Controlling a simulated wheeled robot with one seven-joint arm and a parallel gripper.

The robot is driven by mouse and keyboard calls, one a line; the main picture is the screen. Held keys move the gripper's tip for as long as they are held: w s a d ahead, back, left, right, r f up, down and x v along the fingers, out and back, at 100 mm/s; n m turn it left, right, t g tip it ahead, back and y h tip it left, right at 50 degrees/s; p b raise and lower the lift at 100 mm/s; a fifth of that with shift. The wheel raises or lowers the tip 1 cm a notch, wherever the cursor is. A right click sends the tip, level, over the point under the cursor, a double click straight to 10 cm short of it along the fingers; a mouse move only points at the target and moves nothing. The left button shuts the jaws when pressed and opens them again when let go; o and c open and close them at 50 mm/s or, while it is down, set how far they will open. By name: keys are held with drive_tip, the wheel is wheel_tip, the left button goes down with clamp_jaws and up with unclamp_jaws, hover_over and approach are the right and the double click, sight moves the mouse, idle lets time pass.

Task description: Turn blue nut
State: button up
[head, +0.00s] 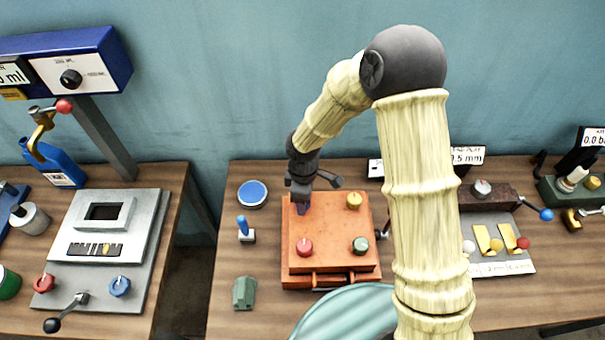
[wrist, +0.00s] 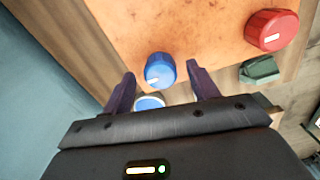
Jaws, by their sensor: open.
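The blue nut (wrist: 160,72) is a round cap with a white mark, on the orange box. My gripper (wrist: 161,76) is open in the wrist view, with one purple finger at each side of the nut and gaps visible. In the head view my gripper (head: 302,208) points down at the back left corner of the orange box (head: 330,262), and the blue nut is hidden there. The red nut (head: 305,247) is at the front left of the box, and it also shows in the wrist view (wrist: 272,30).
A yellow nut (head: 354,200) and a green nut (head: 360,245) are on the same box. A blue-topped round tin (head: 252,194), a small blue-handled stand (head: 246,235) and a green block (head: 244,293) stand left of the box. My arm hides part of the table to the right.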

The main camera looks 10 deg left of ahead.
wheel_tip(320, 180, up, 16)
drive_tip(key=b, duration=0.2)
drive_tip(key=shift+r, duration=0.25)
drive_tip(key=shift+d, duration=0.1)
drive_tip(key=s+d+f+m+t, duration=0.1)
drive_tip(key=s+d+m, duration=0.2)
drive_tip(key=d+m, duration=0.6)
drive_tip(key=s+d+f+m+t, duration=0.1)
drive_tip(key=s+d+m, duration=0.3)
drive_tip(key=d+m, duration=0.5)
drive_tip(key=d, duration=0.7)
drive_tip(key=shift+f+m+t, duration=0.2)
drive_tip(key=shift+m+t, duration=0.1)
drive_tip(key=shift+s, duration=0.1)
idle(0.6)
